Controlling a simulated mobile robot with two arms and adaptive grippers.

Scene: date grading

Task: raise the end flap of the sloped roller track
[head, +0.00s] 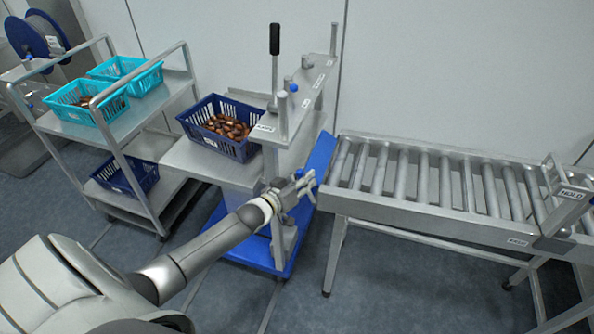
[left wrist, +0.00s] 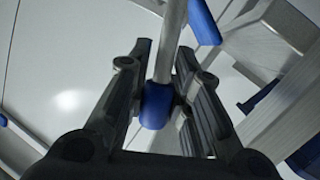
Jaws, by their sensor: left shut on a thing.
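The sloped roller track (head: 424,208) stands at the right in the head view, a metal frame with several rollers. A blue panel (head: 319,155), apparently the end flap, shows at its left end; its exact angle is hard to tell. My left gripper (head: 304,184) is just in front of the panel's lower part. In the left wrist view my left gripper (left wrist: 158,95) is shut on a blue-tipped metal rod (left wrist: 170,45), with the blue tip (left wrist: 156,106) between the fingers. Whether this rod belongs to the flap cannot be told. My right gripper is not in view.
A metal stand (head: 282,134) with a black-handled lever (head: 274,40) is left of the track. A dark blue crate of dates (head: 238,150) sits beside it. A shelf cart (head: 178,86) holds turquoise crates (head: 108,115). Open floor (head: 400,285) lies under and before the track.

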